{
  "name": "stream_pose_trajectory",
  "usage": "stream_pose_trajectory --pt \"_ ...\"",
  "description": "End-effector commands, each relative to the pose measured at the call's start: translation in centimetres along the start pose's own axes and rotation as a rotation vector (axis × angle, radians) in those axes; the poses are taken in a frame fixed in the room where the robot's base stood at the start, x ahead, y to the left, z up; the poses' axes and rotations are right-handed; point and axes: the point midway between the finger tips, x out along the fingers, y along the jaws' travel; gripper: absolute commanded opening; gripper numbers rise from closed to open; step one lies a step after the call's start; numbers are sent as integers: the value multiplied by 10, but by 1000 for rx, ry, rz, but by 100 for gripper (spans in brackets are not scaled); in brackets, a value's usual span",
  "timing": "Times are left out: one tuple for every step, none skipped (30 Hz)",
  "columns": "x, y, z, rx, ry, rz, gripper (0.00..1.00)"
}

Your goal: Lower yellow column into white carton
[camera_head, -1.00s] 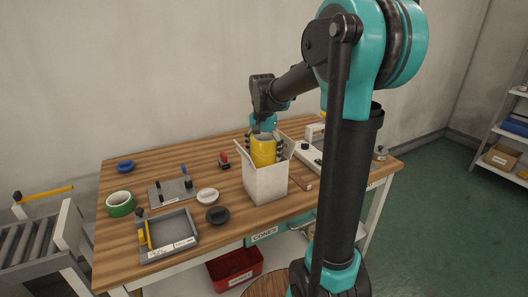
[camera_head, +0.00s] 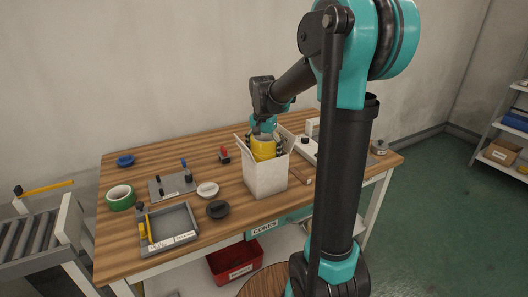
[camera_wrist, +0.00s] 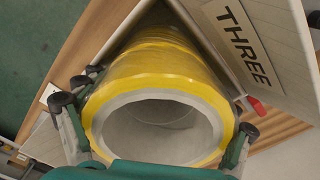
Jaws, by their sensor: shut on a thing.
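The yellow column (camera_head: 263,149) is a stack of yellow tape with a pale hollow core. It is upright, with its lower part hidden inside the white carton (camera_head: 265,178), which stands open on the bench with its flaps up. My gripper (camera_head: 264,140) is at the carton's mouth, shut around the column's upper part. In the wrist view the yellow column (camera_wrist: 160,75) sits between the fingers of my gripper (camera_wrist: 158,125), and a carton flap (camera_wrist: 250,45) reads "THREE". Whether the column touches the carton floor is hidden.
On the wooden bench (camera_head: 145,173) lie a green tape roll (camera_head: 121,197), a grey tray (camera_head: 172,226), a white disc (camera_head: 207,189) and a black disc (camera_head: 217,209), all left of the carton. A red bin (camera_head: 235,262) is below.

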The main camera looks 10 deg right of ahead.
Motion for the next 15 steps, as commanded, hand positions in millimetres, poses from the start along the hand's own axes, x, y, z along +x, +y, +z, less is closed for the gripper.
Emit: stream_pose_trajectory --pt "1 0 0 0 0 0 30" --pt "2 0 0 0 0 0 30" --pt "3 0 0 0 0 0 30" --pt "4 0 0 0 0 0 30" --pt "4 0 0 0 0 0 30" --pt "6 0 0 0 0 0 30" --pt "6 0 0 0 0 0 30" --pt "7 0 0 0 0 0 30" --pt "8 0 0 0 0 0 30" --pt "9 0 0 0 0 0 30" --pt "10 0 0 0 0 0 30" --pt "11 0 0 0 0 0 30" --pt "12 0 0 0 0 0 30" --pt "12 0 0 0 0 0 30" --pt "13 0 0 0 0 0 30"
